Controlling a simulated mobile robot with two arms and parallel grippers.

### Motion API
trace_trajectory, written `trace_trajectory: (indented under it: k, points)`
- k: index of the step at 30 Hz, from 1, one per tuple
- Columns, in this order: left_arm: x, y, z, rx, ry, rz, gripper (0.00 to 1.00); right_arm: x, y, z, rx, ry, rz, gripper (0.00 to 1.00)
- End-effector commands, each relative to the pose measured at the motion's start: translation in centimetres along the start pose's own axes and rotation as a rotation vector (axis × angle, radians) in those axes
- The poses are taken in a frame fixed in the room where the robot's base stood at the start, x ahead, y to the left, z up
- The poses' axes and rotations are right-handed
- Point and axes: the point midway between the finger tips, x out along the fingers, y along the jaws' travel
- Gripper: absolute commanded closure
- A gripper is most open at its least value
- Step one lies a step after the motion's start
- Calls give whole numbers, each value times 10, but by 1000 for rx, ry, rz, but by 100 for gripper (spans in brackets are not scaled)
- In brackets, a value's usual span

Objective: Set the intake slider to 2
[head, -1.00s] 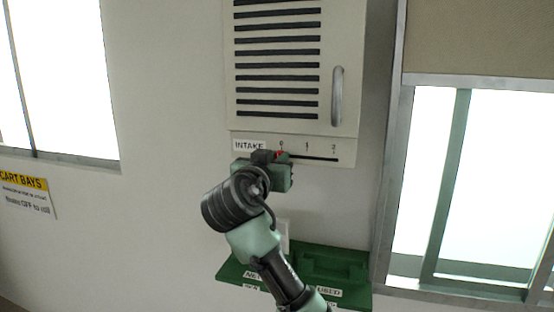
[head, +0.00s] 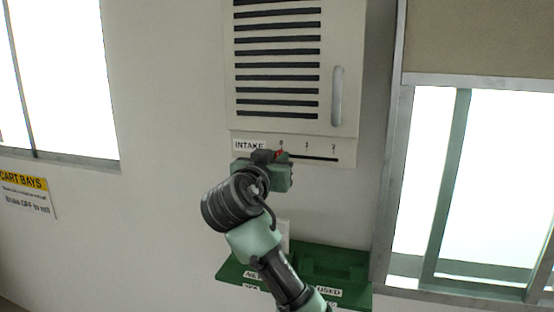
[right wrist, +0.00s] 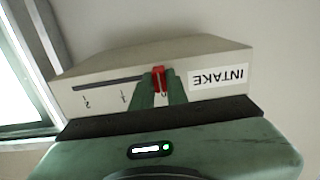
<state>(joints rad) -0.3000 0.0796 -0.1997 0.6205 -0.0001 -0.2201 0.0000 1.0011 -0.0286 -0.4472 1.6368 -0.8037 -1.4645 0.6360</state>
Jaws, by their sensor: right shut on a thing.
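The intake slider is a red knob (head: 279,154) on a dark slot (head: 315,158) under the vented cabinet, beside the INTAKE label (head: 248,145). Marks 0, 1 and 2 run left to right above the slot in the head view. The knob sits at the 0 mark. In the right wrist view, upside down, the red knob (right wrist: 158,78) is between the two green fingers. My right gripper (head: 276,157) is shut on the knob and partly covers it in the head view. My left gripper is not in view.
The vented cabinet (head: 228,100) with a vertical handle (head: 337,97) is above the slot. A green tray (head: 228,272) with labels is on the wall below, behind my right arm. Windows are at both sides. The slot right of the knob is clear.

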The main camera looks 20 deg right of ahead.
Motion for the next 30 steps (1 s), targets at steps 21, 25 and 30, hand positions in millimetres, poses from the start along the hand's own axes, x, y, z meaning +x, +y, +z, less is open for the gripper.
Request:
trace_trajectory:
  k: [21,25,30]
  points:
    - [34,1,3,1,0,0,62,0,94,2,6,3,2,100]
    - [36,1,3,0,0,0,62,0,116,0,4,2,1,100]
    - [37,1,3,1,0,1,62,0,125,0,1,1,1,100]
